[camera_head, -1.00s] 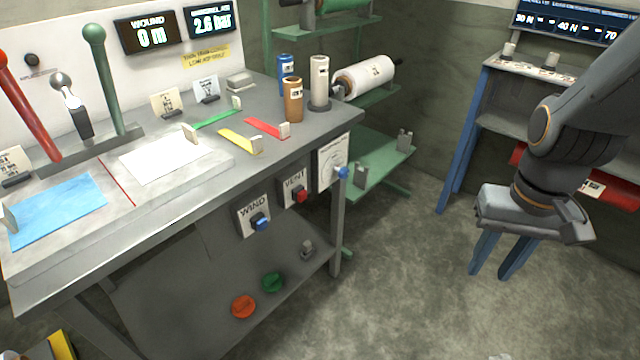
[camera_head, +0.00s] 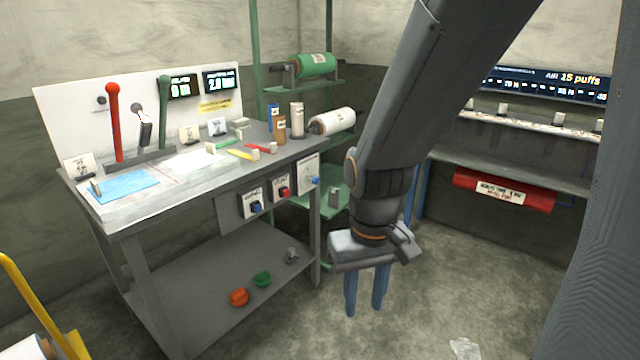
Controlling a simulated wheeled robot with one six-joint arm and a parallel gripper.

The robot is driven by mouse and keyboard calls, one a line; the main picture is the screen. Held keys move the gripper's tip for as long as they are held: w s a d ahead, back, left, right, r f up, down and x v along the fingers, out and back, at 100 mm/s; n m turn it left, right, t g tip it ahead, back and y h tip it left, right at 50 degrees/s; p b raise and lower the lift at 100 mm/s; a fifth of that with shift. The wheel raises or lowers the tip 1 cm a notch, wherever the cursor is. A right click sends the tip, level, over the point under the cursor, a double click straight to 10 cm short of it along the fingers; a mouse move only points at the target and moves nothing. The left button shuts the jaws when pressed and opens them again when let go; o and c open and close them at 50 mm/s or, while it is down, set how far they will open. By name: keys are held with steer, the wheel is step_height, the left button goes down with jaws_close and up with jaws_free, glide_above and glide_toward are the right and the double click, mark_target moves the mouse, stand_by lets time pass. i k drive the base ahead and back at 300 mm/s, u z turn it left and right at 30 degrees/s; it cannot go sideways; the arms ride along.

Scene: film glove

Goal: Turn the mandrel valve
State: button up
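No label that I can read says which control is the mandrel valve. The bench front has a box with a blue knob (camera_head: 256,208), a box with a red knob (camera_head: 285,193), and a white dial plate (camera_head: 307,174) with a small blue knob (camera_head: 314,181) at the right corner. My gripper (camera_head: 365,291) points down, open and empty, right of the bench and apart from all controls.
The grey bench (camera_head: 200,215) fills the left, with an orange handwheel (camera_head: 239,297) and a green one (camera_head: 262,279) on its lower shelf. A green rack (camera_head: 335,185) with rolls stands behind. A red cylinder (camera_head: 500,190) hangs at right.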

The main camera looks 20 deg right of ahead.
mark_target(315, 180)
steer(key=z, duration=0.8)
steer(key=i, duration=0.85)
steer(key=z, duration=0.25)
